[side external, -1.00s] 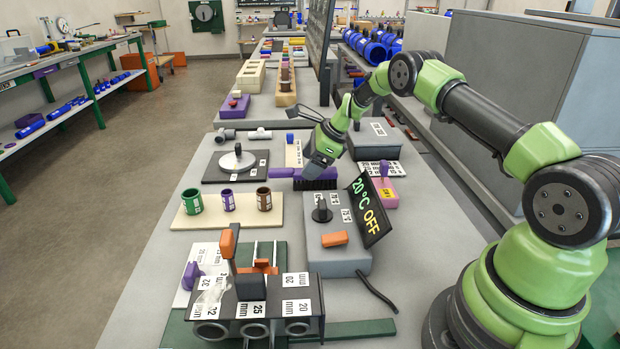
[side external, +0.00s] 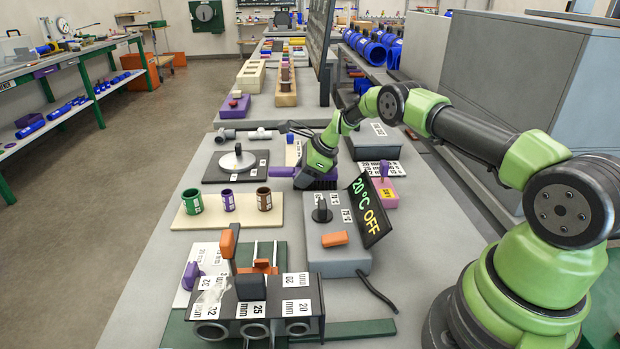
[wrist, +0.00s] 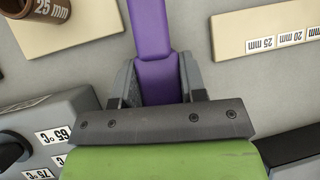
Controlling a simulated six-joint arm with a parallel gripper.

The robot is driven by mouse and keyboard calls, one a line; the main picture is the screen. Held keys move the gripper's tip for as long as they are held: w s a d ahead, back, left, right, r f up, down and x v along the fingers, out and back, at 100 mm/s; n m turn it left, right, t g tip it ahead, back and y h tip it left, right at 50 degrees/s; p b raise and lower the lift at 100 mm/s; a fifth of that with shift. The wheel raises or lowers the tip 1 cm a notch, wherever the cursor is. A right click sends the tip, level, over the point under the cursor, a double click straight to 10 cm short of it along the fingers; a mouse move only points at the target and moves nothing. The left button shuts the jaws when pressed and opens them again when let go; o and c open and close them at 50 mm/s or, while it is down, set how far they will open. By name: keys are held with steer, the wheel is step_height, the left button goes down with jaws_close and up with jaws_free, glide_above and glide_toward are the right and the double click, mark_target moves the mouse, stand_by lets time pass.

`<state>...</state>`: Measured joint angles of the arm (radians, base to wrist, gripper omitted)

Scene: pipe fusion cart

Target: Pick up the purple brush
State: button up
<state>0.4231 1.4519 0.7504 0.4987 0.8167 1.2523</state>
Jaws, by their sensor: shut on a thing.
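The purple brush (side external: 281,172) lies on the grey cart top, its handle pointing left in the side external view. My gripper (side external: 303,178) is down over the brush, behind the display panel. In the wrist view, the purple handle (wrist: 151,35) runs up from between the two grey fingers of my gripper (wrist: 157,82). The fingers are shut on the brush, one on each side. I cannot tell whether the brush is clear of the surface.
A board with green, purple and brown sockets (side external: 180,219) stands in front left. The heater box (side external: 335,262) with its "20°C OFF" display (side external: 369,210) is in front right. A dark plate with a metal disc (side external: 215,176) lies to the left. A pink block (side external: 388,199) sits right.

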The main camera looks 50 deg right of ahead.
step_height(320, 180, up, 10)
stand_by(0.6)
steer(key=shift+o, duration=1.2)
steer(key=shift+a, duration=0.1)
steer(key=shift+c, duration=0.7)
steer(key=s+a+r+n+g+y, duration=0.1)
steer(key=s+a+r+n, duration=0.15)
steer(key=a, duration=0.75)
steer(key=s+a+r+n+g+y, duration=0.15)
steer(key=a+r, duration=0.25)
steer(key=a, duration=0.6)
steer(key=s+a+r+n+g+y, duration=0.1)
steer(key=s+a+r+n, duration=0.15)
steer(key=a, duration=0.65)
steer(key=s+a+f+n+g, duration=0.1)
steer(key=s+a+n, duration=0.1)
steer(key=s+a, duration=0.6)
steer(key=shift+s+f, duration=0.25)
steer(key=shift+s, duration=0.25)
